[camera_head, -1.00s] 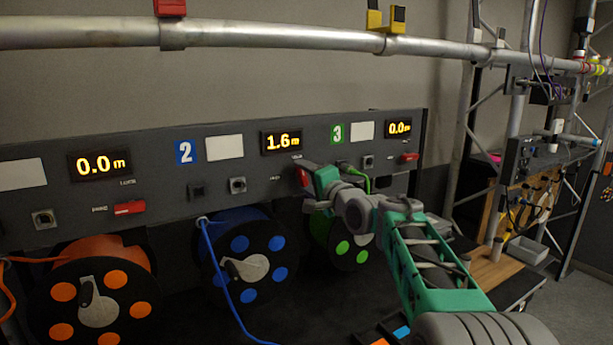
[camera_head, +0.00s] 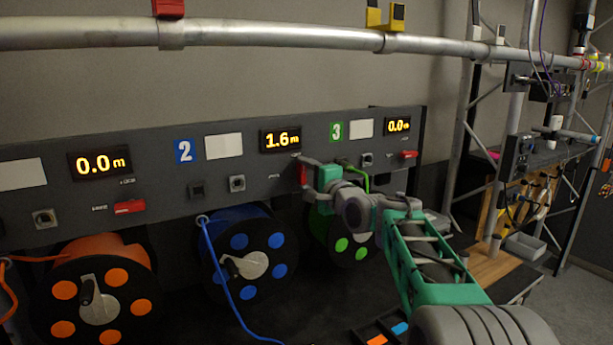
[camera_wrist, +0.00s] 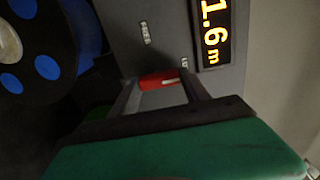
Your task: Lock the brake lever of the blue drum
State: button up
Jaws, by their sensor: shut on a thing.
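The blue drum (camera_head: 215,285) sits below the panel with a blue cable running down its front. Its red brake lever (camera_head: 302,173) is on the panel below the 1.6 m display. The lever stands about upright and also shows in the wrist view (camera_wrist: 158,80) between the two fingers. My gripper (camera_head: 306,165) is shut on the lever. In the wrist view its fingers (camera_wrist: 160,95) lie on both sides of it. My gripper partly hides the lever in the head view.
The orange drum (camera_head: 78,318) is at left and the green drum (camera_head: 322,228) at right, partly behind my arm. Their red levers (camera_head: 130,207) (camera_head: 408,154) lie roughly level. A metal pipe (camera_head: 270,35) crosses above the panel (camera_head: 240,155).

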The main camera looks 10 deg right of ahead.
jog(key=o, duration=1.4)
jog(key=b+v, duration=0.2)
jog(key=v, duration=0.5)
jog(key=shift+s+d, duration=0.1)
jog(key=shift+s, duration=0.25)
